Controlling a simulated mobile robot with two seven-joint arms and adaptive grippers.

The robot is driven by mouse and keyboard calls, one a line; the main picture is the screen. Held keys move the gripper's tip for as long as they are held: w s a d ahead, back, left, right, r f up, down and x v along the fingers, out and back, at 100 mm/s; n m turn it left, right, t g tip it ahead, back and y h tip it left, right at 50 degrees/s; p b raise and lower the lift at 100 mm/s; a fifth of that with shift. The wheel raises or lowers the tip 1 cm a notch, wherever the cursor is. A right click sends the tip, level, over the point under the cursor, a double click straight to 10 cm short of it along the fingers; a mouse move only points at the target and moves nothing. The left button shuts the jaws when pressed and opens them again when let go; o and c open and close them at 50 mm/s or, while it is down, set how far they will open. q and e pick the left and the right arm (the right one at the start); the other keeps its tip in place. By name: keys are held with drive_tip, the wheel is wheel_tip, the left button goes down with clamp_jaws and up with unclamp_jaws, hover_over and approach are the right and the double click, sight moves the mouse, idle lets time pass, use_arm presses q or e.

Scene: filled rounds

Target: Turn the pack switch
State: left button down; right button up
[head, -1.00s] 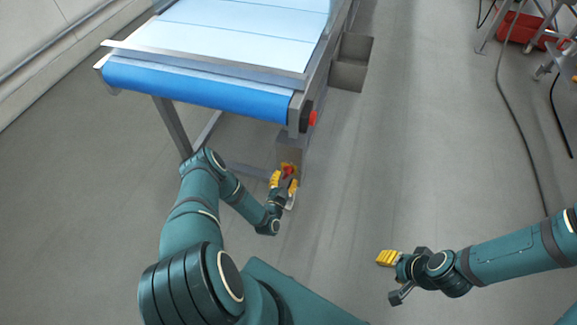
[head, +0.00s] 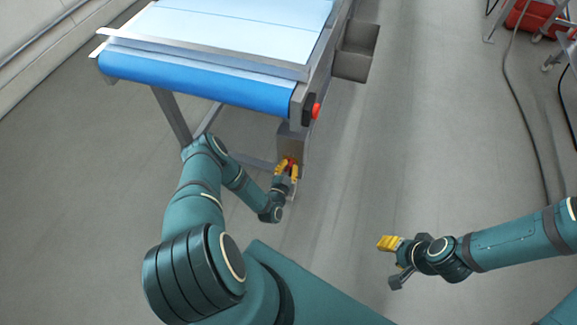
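The switch (head: 291,161) is a small red knob on the grey box (head: 291,144) under the near right corner of the conveyor. My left gripper (head: 288,168) is at the switch, with its yellow fingers apart and the red knob between their tips. The fingers hide part of the knob, and I cannot tell whether they touch it. My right gripper (head: 389,243) is out over bare floor at the lower right, far from the switch. Its yellow fingers overlap in the view, so its opening is unclear.
The conveyor (head: 200,82) with a blue belt end stands above the switch. A red button (head: 316,111) sits on its corner. A grey bin (head: 352,65) hangs on its right side. Cables and a red case (head: 530,18) lie at upper right. The middle floor is clear.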

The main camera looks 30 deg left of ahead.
sight(291, 145)
use_arm(q)
drive_tip(key=shift+w+r+m+p, duration=0.1)
drive_tip(key=shift+m+p, duration=0.25)
drive_tip(key=shift+m, duration=0.35)
drive_tip(key=c, duration=1)
unclamp_jaws()
wheel_tip(291, 145, up, 10)
drive_tip(key=shift+f, duration=0.1)
